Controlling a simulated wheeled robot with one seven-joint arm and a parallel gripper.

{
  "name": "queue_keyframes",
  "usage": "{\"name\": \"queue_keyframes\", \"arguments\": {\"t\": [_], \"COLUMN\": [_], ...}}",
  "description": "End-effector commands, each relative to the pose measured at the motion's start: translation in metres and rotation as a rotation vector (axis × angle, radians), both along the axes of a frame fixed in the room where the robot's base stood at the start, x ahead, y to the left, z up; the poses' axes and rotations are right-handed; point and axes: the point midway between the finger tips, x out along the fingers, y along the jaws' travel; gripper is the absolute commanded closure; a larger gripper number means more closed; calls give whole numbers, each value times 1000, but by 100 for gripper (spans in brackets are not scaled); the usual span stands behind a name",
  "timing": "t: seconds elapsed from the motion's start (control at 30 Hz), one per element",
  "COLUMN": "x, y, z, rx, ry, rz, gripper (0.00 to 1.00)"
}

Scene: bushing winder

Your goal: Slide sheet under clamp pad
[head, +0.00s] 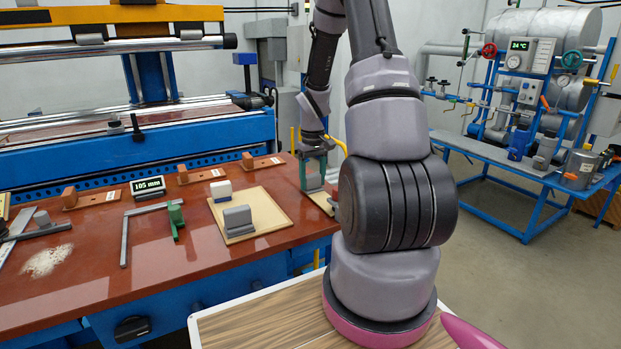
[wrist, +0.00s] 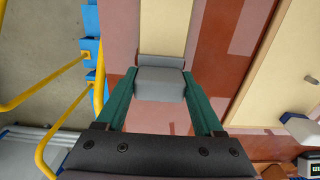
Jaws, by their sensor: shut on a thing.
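My gripper (head: 314,170) is at the right end of the red-brown bench. Its green fingers (wrist: 162,115) are shut on both sides of a grey block (wrist: 160,84). A narrow beige strip (wrist: 165,25) runs from the block in the wrist view; it also shows below the gripper in the head view (head: 322,203). I cannot tell whether the block touches it. A wider beige sheet (head: 268,207) lies flat to the left. On it stand a white block (head: 221,190) and a grey block (head: 237,218), apart from each other. Which part is the clamp pad is not clear.
A blue winder (head: 150,145) stands behind. Yellow rails (wrist: 42,95) run beside the bench edge.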

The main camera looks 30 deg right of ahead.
Motion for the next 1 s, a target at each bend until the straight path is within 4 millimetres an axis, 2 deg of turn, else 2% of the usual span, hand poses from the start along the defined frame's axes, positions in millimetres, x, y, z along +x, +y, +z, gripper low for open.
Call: {"name": "queue_keyframes", "arguments": {"t": [0.77, 0.8, 0.87, 1.0], "x": [-1, -1, -1, -1], "y": [0, 0, 0, 0], "z": [-4, -4, -4, -3], "rx": [0, 0, 0, 0], "ry": [-1, -1, -1, -1], "rz": [0, 0, -1, -1], "gripper": [86, 19, 0, 0]}}
